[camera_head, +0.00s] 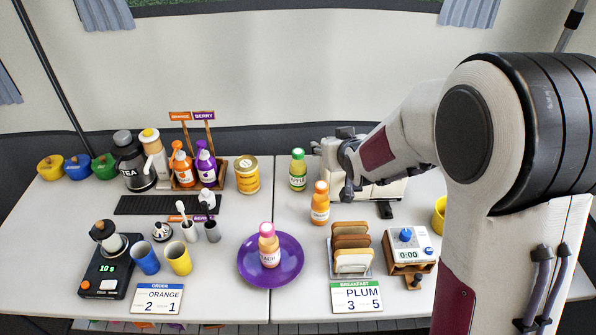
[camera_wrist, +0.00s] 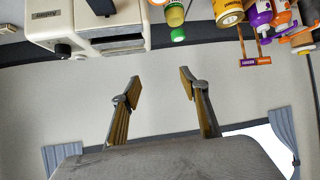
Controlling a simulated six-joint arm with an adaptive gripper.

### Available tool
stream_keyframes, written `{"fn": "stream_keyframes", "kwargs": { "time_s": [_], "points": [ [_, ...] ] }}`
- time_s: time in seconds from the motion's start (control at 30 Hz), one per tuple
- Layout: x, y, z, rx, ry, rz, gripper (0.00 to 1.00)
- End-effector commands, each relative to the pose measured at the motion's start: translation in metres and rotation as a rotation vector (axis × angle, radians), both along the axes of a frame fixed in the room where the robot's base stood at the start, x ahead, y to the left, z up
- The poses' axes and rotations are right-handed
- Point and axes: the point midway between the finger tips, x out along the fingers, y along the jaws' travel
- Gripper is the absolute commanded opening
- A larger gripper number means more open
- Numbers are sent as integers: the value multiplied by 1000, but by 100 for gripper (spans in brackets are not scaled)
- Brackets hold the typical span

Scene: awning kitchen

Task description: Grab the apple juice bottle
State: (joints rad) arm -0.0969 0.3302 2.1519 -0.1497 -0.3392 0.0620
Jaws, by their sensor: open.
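The apple juice bottle (camera_head: 298,172) has a green cap and a label reading APPLE. It stands upright on the white table, near the back and just right of the table seam. It also shows at the top of the wrist view (camera_wrist: 175,16), beyond my fingers. My gripper (camera_head: 328,160) is to the right of the bottle, in front of the white toaster-like appliance. In the wrist view my gripper (camera_wrist: 160,84) is open, with nothing between its fingers. The bottle is apart from the fingers.
An orange-capped bottle (camera_head: 320,203) stands in front of the apple juice, and a yellow jar (camera_head: 247,175) to its left. The white appliance (camera_head: 381,188) is behind my gripper. A pink-capped bottle (camera_head: 269,246) stands on a purple plate (camera_head: 292,276). A toast rack (camera_head: 352,268) is at front.

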Motion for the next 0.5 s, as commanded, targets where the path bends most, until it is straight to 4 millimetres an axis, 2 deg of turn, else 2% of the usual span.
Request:
{"fn": "stream_keyframes", "kwargs": {
  "time_s": [0.2, 0.5],
  "points": [
    [27, 18, -32, 19, -48, 35, 45],
    [54, 41, -75, 53, -119, 82, 45]
  ]
}}
